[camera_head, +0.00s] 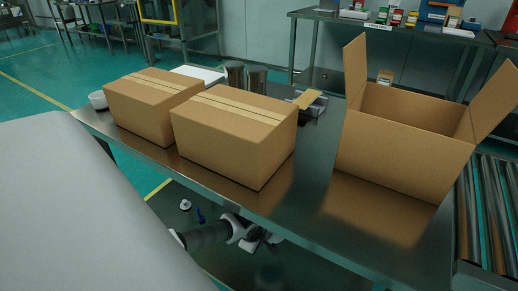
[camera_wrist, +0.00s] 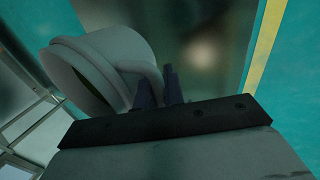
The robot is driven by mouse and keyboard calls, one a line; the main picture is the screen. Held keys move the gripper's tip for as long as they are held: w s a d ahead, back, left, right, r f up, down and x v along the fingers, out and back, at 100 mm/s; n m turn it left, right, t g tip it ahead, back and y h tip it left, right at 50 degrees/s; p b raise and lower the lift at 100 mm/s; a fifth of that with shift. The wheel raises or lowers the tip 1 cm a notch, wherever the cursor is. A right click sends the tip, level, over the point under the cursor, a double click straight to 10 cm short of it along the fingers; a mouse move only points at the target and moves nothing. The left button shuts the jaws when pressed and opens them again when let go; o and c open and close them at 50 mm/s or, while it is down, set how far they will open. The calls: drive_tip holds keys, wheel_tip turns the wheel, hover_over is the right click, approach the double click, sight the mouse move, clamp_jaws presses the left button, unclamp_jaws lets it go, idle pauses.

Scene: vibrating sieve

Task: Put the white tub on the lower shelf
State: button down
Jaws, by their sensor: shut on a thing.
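In the wrist view the white tub (camera_wrist: 118,62) is between the dark fingers of my gripper (camera_wrist: 160,90), which are shut on its side. The tub is tilted, its round rim facing left. In the head view my gripper (camera_head: 262,238) is below the table top, over the lower shelf (camera_head: 270,272) of the steel table. The tub cannot be told apart there from my arm. Whether it touches the shelf cannot be told.
Two closed cartons (camera_head: 235,135) (camera_head: 150,105) and an open carton (camera_head: 400,145) stand on the table top (camera_head: 300,205) above my arm. A small white round thing (camera_head: 98,100) is at its left end.

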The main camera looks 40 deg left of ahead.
wheel_tip(320, 180, down, 17)
drive_tip(key=b, duration=0.3)
drive_tip(key=c, duration=1.5)
unclamp_jaws()
drive_tip(key=p+v, duration=0.3)
drive_tip(key=v, duration=0.9)
